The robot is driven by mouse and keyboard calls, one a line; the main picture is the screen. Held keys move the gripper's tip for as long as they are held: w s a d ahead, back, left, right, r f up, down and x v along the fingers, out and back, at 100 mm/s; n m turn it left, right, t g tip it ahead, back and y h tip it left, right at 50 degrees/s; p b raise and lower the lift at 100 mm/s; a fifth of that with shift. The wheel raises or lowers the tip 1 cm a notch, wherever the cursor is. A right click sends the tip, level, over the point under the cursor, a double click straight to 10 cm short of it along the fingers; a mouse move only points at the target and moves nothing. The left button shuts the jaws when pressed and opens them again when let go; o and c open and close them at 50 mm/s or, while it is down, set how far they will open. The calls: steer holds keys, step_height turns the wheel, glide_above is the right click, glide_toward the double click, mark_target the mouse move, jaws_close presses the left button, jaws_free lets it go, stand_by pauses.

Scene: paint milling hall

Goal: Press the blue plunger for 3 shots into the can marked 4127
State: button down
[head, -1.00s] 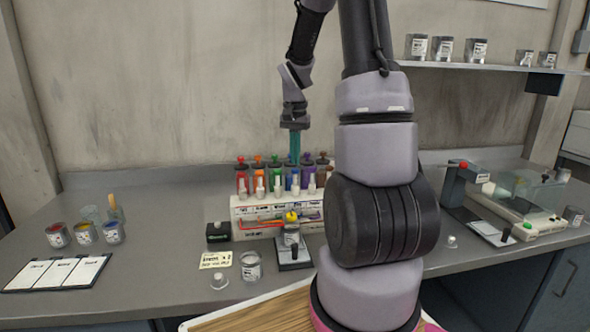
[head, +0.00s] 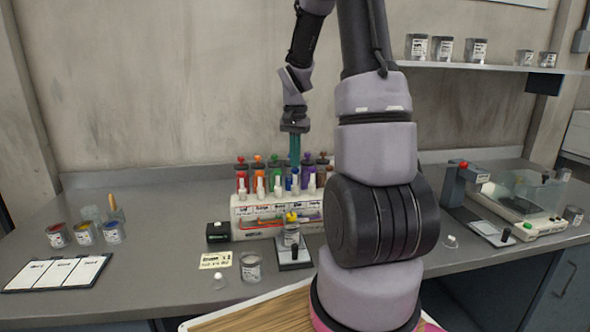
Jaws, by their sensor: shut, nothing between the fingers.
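My gripper (head: 295,152) points straight down over the rack of colour dispensers (head: 243,222), its fingers closed and empty. The fingertips are at the top of the blue dispenser (head: 294,183), between the green and purple ones, and hide its plunger. I cannot tell whether they touch it. A small can (head: 291,236) stands on a dark-and-steel stand in front of the rack, below a yellow piece. Another open can (head: 250,268) stands on the counter to its left. The can numbers are too small to read.
A handwritten note (head: 215,260) and a black box (head: 219,232) lie left of the stand. Paint cans (head: 84,233) and a three-part card (head: 56,273) are at the far left. My arm hides the counter's middle right.

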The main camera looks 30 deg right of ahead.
steer(key=shift+f, duration=1.3)
steer(key=shift+r, duration=1.8)
steer(key=shift+f, duration=0.1)
steer(key=shift+f, duration=1.7)
steer(key=shift+r, duration=1.8)
steer(key=shift+f, duration=0.1)
